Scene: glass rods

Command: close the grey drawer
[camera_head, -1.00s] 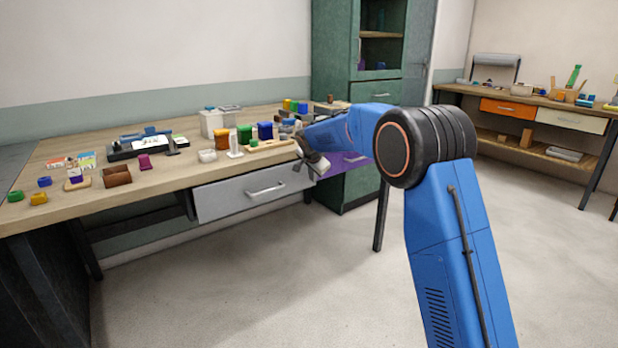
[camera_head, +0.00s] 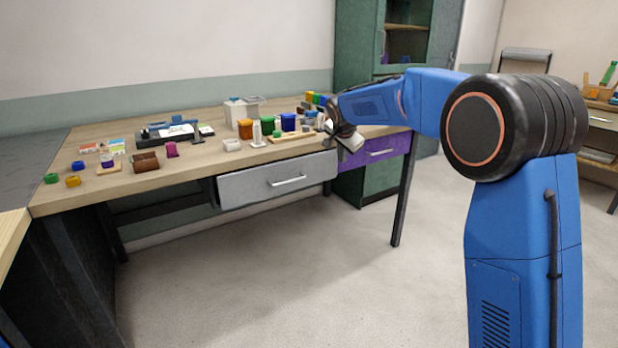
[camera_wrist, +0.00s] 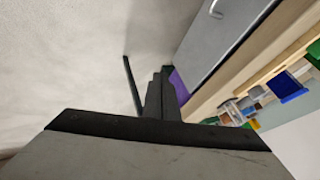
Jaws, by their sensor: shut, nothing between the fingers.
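The grey drawer (camera_head: 245,187) is under the front edge of the wooden bench, with a pale bar handle (camera_head: 287,181). My gripper (camera_head: 349,142) is shut and empty, just right of the drawer's right end, at bench-edge height by the purple drawer. In the wrist view the shut dark fingers (camera_wrist: 162,97) point away from the camera. The grey drawer front (camera_wrist: 203,40) and its handle (camera_wrist: 215,8) show at the upper right there, apart from the fingers.
A purple drawer (camera_head: 378,152) sits right of the grey one. The bench top (camera_head: 110,190) holds several small boxes, a wooden tray (camera_head: 292,137) and a clipboard. A green cabinet (camera_head: 358,40) stands behind. The floor before the bench is clear.

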